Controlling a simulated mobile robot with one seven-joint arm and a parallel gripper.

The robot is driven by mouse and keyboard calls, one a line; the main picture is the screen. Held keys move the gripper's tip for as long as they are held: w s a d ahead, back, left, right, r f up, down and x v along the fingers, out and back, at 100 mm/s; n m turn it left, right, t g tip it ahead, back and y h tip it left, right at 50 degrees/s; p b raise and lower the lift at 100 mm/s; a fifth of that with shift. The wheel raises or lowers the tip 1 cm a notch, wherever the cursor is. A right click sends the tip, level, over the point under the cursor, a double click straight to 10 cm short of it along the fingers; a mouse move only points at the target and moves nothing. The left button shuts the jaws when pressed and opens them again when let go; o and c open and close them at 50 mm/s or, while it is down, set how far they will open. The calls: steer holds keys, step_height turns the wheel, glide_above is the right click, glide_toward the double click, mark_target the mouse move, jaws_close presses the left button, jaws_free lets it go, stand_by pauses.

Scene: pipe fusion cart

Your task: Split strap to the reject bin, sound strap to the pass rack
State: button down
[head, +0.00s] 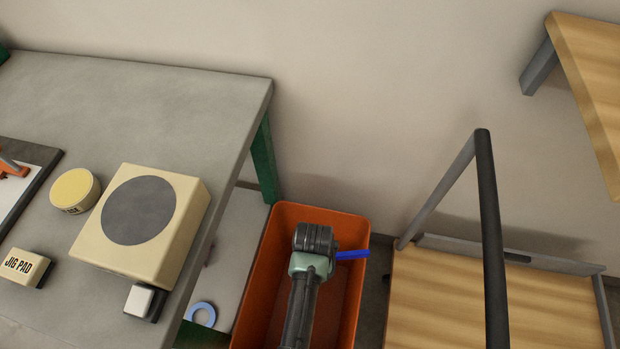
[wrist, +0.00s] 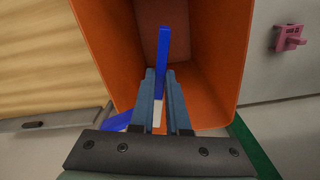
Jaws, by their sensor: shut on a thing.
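My gripper (wrist: 160,80) is shut on a blue strap (wrist: 164,48), which stands out past the fingertips in the wrist view. In the head view the strap (head: 352,254) pokes out to the right of my gripper, over the bin's right side. A second blue stretch with a pale part (wrist: 115,122) shows left of the fingers; I cannot tell if it belongs to the same strap. My gripper is over the open orange bin (head: 281,240), also in the wrist view (wrist: 215,65). No split is visible on the strap. I cannot identify the pass rack.
A grey bench (head: 190,95) at left holds a cream box with a dark disc (head: 170,235), a yellow-topped tin (head: 75,190) and a "JIG PAD" block (head: 25,267). A blue ring (head: 201,314) lies on a lower shelf. A wooden cart with a dark handle (head: 490,220) stands right of the bin.

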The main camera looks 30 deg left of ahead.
steer(key=shift+f+b, duration=0.45)
steer(key=shift+f, duration=0.45)
steer(key=shift+r, duration=0.1)
steer(key=c, duration=0.8)
jaws_free()
step_height(320, 180, up, 13)
steer(key=p, duration=0.3)
